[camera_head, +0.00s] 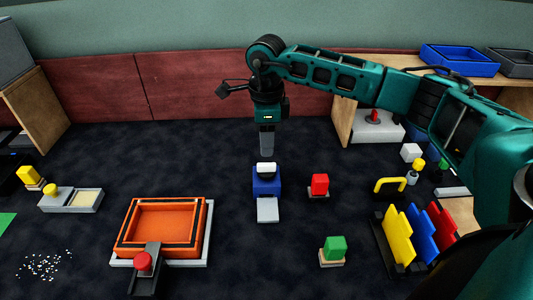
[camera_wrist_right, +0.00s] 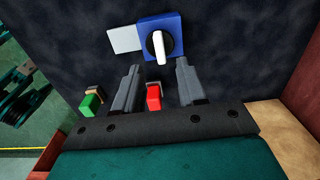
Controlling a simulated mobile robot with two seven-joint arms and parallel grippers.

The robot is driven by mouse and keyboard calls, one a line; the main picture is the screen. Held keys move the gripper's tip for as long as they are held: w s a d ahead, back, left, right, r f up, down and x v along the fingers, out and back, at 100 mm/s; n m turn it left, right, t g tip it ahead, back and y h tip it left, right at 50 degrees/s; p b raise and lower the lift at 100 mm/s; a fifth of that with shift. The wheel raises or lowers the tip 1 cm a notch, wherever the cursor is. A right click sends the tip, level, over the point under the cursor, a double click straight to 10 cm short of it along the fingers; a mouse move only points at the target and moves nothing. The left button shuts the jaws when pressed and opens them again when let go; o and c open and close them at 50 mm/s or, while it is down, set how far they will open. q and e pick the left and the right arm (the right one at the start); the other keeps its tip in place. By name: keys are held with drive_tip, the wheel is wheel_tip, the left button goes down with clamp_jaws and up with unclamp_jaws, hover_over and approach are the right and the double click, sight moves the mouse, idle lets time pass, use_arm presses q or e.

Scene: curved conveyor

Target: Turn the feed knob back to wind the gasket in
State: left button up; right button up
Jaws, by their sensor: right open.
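The feed knob is a white bar-shaped knob (camera_head: 266,168) on top of a blue box (camera_head: 266,186) in the middle of the table. It also shows in the wrist view as a white knob (camera_wrist_right: 160,48) on the blue box (camera_wrist_right: 173,25). A light grey plate (camera_head: 268,210) adjoins the box on its near side. My right gripper (camera_head: 267,152) points down above the knob. In the wrist view its fingers (camera_wrist_right: 158,66) are apart with nothing held, and the knob lies just beyond the fingertips. I cannot make out a gasket for certain. My left gripper is out of view.
A red block (camera_head: 320,184) stands right of the blue box, and a green block (camera_head: 334,248) nearer. An orange tray (camera_head: 122,240) with a red-knobbed lever (camera_head: 142,262) is at front left. Yellow, blue and red panels (camera_head: 398,238) stand at right.

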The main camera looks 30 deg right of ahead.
wheel_tip(320, 180, up, 6)
drive_tip(key=shift+s, duration=0.1)
idle(0.7)
